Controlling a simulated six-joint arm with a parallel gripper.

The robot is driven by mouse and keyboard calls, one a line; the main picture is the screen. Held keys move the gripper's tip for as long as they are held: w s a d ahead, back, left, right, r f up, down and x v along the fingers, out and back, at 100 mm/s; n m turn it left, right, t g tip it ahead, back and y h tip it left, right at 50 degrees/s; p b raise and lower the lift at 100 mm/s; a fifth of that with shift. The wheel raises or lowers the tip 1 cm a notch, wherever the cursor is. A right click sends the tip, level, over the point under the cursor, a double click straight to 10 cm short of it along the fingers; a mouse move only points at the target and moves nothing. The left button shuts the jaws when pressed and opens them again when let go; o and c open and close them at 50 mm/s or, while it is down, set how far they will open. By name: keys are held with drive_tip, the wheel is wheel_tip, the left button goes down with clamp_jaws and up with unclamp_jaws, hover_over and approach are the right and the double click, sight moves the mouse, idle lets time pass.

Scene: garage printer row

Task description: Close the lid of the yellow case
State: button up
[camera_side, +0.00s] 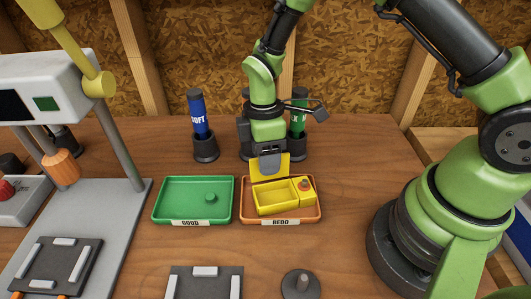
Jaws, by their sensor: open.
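The yellow case (276,203) sits in the orange tray labelled REDO (312,219). Its lid (285,161) stands up at the back edge, so the case is open. The inside of its main compartment shows and looks empty. My gripper is open. Its fingers are partly hidden, and I cannot tell whether they touch the lid.
A blue bottle (199,115) and a green bottle (298,120) stand in dark holders behind. A grey disc with a peg (300,285) lies in front.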

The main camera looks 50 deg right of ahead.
drive_tip(key=c, duration=0.8)
drive_tip(key=shift+s, duration=0.1)
drive_tip(key=shift+s+a+r+t+h, duration=0.2)
drive_tip(key=shift+t+h, duration=0.2)
drive_tip(key=shift+t, duration=0.3)
drive_tip(key=o, duration=0.8)
